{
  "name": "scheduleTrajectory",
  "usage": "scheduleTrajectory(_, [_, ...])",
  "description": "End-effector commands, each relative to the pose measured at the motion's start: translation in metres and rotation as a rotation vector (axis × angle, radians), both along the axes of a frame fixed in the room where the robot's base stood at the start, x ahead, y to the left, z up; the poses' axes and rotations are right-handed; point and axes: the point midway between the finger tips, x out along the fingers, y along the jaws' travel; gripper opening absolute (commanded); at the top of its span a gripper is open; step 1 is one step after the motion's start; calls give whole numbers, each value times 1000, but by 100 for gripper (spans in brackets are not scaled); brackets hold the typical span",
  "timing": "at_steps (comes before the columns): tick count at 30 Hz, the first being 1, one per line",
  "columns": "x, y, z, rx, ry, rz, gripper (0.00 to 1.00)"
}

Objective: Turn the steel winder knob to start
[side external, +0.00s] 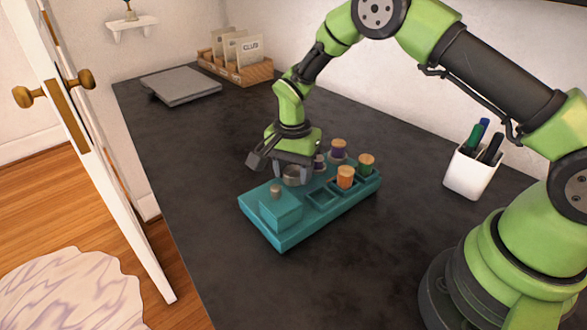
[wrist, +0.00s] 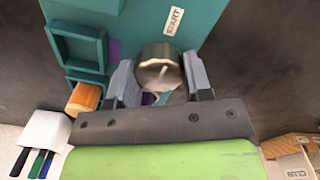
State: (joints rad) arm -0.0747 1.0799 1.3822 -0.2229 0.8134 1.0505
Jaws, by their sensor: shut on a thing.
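The steel winder knob (side external: 291,179) is a round metal knob on the teal device (side external: 283,238), which stands on the dark table. My gripper (side external: 291,172) is above the device, pointing down, with its fingers on either side of the knob. In the wrist view the knob (wrist: 160,68) sits between the two grey fingers (wrist: 158,82), and a light pointer line shows on its top. A white START label (wrist: 173,20) lies on the teal surface above the knob in that view. The gripper is shut on the knob.
Corked spools stand at the device's back right, and an orange one (side external: 346,177) stands by square pockets. A white pen cup (side external: 472,172) stands to the right. A grey flat case (side external: 181,84) and a wooden file box (side external: 236,70) are at the back. The table's left side is clear.

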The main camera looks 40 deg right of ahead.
Motion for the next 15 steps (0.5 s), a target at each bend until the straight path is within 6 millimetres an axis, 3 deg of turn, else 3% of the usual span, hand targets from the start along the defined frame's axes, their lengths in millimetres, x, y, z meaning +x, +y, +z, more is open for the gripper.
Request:
scheduleTrajectory(13, [0, 1, 0, 2, 1, -14, 22])
scheduleTrajectory(14, [0, 1, 0, 2, 1, -14, 48])
scheduleTrajectory(15, [0, 1, 0, 2, 1, -14, 57])
